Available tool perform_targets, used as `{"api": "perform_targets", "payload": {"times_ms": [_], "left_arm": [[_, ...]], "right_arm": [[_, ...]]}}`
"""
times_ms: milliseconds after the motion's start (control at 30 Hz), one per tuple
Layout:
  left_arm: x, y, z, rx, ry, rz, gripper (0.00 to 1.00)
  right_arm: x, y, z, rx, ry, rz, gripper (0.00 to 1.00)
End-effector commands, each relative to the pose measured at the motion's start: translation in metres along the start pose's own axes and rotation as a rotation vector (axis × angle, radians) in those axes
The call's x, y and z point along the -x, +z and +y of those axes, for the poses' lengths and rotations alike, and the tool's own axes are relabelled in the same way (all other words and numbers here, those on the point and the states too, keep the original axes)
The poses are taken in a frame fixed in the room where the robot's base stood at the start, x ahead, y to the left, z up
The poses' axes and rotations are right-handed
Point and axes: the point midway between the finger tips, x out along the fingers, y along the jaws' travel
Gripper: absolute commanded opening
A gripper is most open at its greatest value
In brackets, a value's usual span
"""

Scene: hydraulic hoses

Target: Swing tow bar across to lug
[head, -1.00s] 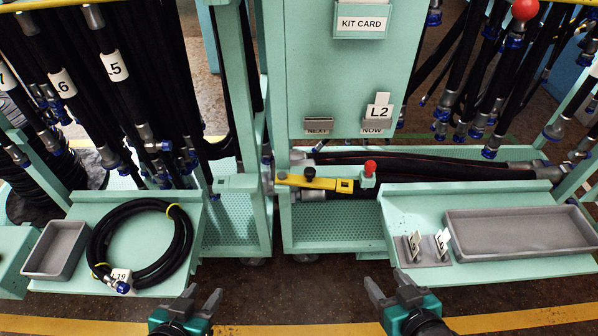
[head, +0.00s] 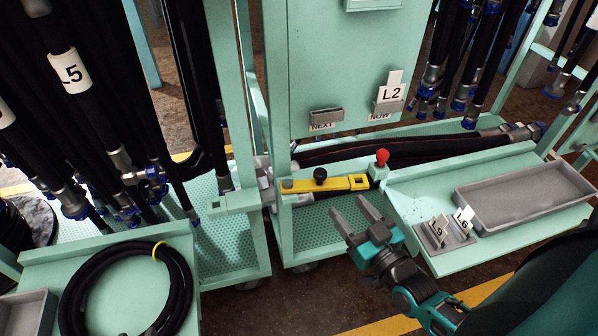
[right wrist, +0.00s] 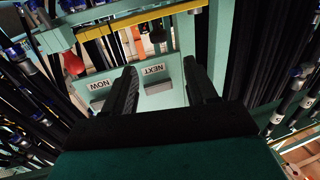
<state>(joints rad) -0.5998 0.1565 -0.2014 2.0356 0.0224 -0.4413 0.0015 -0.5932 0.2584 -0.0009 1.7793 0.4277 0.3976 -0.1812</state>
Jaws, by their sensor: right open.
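The yellow tow bar (head: 335,184), with a black knob (head: 320,175) on top, lies along the front of the right-hand cart. Its right end has a square hole and lies beside a pale green block with a red ball (head: 382,156). A pale green lug-like plate (head: 235,201) sticks out from the left-hand cart, left of the bar and apart from it. My right gripper (head: 348,206) is open and empty, just in front of the bar's right half. In the right wrist view the bar (right wrist: 110,27) and red ball (right wrist: 73,63) appear beyond the open fingers (right wrist: 160,68). My left gripper is out of view.
A shelf with card holders (head: 440,235) and a grey tray (head: 525,190) is right of my right gripper. A coiled hose (head: 175,285) lies on the left shelf. Black hoses (head: 420,150) lie behind the bar. Floor shows between the shelves.

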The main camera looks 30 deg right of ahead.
Motion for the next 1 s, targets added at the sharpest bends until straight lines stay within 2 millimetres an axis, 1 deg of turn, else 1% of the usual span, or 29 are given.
{"api": "perform_targets", "payload": {"times_ms": [167, 400, 600, 700, 800, 1000], "left_arm": [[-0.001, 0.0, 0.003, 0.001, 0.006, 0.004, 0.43], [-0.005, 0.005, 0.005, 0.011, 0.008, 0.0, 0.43], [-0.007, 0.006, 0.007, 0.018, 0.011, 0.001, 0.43], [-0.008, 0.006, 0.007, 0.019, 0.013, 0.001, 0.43], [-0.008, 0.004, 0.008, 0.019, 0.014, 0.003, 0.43], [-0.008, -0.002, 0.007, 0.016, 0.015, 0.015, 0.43]], "right_arm": [[-0.018, 0.0, 0.001, 0.002, 0.001, 0.005, 0.57], [-0.068, 0.0, 0.0, 0.0, 0.001, 0.006, 0.57], [-0.103, 0.0, 0.0, 0.0, 0.0, 0.004, 0.57], [-0.116, 0.0, 0.0, 0.0, 0.0, 0.002, 0.57], [-0.123, 0.0, 0.0, 0.001, 0.0, 0.001, 0.57], [-0.128, 0.0, 0.0, 0.001, 0.0, 0.0, 0.57]]}}
